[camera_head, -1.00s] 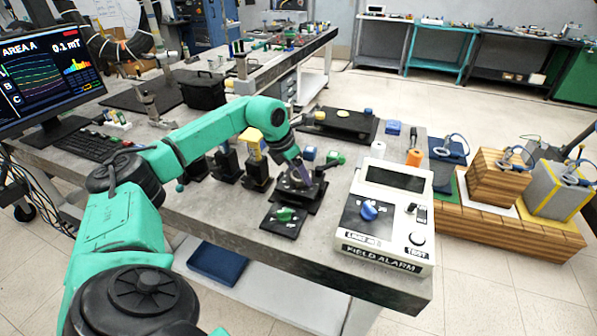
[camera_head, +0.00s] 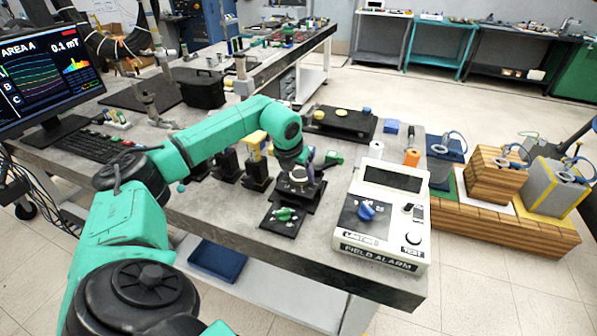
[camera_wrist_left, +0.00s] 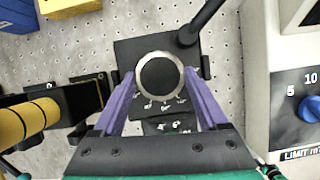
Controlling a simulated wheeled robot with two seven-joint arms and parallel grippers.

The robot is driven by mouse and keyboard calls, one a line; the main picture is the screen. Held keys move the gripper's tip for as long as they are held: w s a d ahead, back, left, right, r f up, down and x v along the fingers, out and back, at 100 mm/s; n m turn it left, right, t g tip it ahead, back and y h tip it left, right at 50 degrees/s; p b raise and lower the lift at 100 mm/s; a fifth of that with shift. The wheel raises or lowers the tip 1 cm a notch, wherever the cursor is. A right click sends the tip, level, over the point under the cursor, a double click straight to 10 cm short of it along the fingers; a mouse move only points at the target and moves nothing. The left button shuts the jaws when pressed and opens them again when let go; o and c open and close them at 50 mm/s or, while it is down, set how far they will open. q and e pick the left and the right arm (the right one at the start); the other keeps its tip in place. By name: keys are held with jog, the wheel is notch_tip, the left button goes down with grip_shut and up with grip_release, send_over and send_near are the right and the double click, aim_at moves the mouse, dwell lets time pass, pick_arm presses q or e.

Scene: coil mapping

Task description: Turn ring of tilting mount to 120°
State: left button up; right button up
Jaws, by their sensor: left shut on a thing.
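The tilting mount (camera_head: 296,195) stands on the table, left of the field alarm box. Its ring (camera_wrist_left: 160,76) shows in the left wrist view as a silver rim around a dark disc, with white scale marks on the near side. My left gripper (camera_wrist_left: 159,90) has its two purple fingers on either side of the ring, shut on it. In the head view my left gripper (camera_head: 300,172) is over the mount and mostly hidden by my arm. I cannot read which mark the ring stands at. My right gripper is not in view.
The field alarm box (camera_head: 384,215) with a blue knob stands close on the right. A black plate with a green part (camera_head: 284,215) lies in front of the mount. A monitor (camera_head: 40,75) is at far left.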

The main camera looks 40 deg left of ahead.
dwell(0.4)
pick_arm(q)
jog(key=o, duration=1.3)
jog(key=shift+r, duration=0.1)
jog(key=b+v, duration=0.1)
jog(key=v, duration=1.3)
jog(key=shift+s+r, duration=0.2)
